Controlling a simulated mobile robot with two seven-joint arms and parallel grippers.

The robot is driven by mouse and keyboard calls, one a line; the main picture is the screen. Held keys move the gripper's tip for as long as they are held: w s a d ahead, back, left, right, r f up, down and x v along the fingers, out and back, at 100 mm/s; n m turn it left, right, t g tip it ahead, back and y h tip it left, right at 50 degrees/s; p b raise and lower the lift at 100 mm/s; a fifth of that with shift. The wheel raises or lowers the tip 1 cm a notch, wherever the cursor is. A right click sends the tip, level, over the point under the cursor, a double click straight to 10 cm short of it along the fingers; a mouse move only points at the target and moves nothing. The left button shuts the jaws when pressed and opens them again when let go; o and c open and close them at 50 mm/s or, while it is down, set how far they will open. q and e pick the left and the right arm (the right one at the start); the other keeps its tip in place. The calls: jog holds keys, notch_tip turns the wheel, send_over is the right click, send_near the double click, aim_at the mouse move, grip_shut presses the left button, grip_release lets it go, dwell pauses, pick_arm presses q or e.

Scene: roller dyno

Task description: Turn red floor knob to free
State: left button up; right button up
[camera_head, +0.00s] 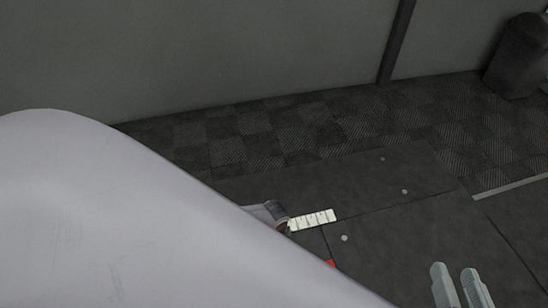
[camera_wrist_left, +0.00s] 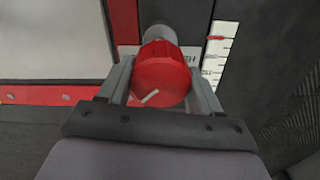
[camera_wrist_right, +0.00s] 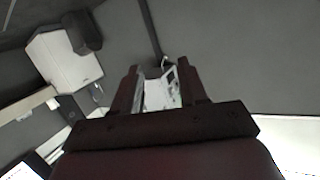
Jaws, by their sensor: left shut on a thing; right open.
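The red knob (camera_wrist_left: 161,78) shows in the left wrist view, a round red cap with a white pointer line near its lower edge. My left gripper (camera_wrist_left: 162,80) has its two fingers on either side of the knob and is shut on it. A white scale strip with dark marks (camera_wrist_left: 216,52) lies to the right of the knob; it also shows in the head view (camera_head: 312,220). In the head view my left arm hides the knob. My right gripper (camera_head: 459,275) is open and empty at the lower right of the head view, away from the knob.
Dark floor plates (camera_head: 400,220) with several round bolts lie around the scale strip. A dark bin (camera_head: 518,55) stands at the far right by the grey wall (camera_head: 200,50). In the right wrist view a white box (camera_wrist_right: 64,60) is on the left.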

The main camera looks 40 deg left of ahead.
pick_arm(q)
jog(key=o, duration=1)
jog(key=shift+o, duration=0.2)
jog(key=shift+r, duration=0.35)
notch_tip(320, 180, up, 5)
jog(key=p, duration=0.4)
jog(key=shift+r+p, duration=0.1)
jog(key=shift+p, duration=0.2)
jog(key=shift+r+p, duration=0.4)
jog(key=shift+r, duration=0.25)
pick_arm(e)
jog(key=shift+w+a+r+m+g+y, duration=0.1)
jog(key=shift+a+m+g+y, duration=0.05)
jog(key=shift+a+m+g, duration=0.3)
jog(key=shift+w+a+r+m+g+y, duration=0.15)
jog(key=shift+a+m+g, duration=0.1)
jog(key=shift+a+g, duration=0.3)
jog(key=shift+f, duration=0.1)
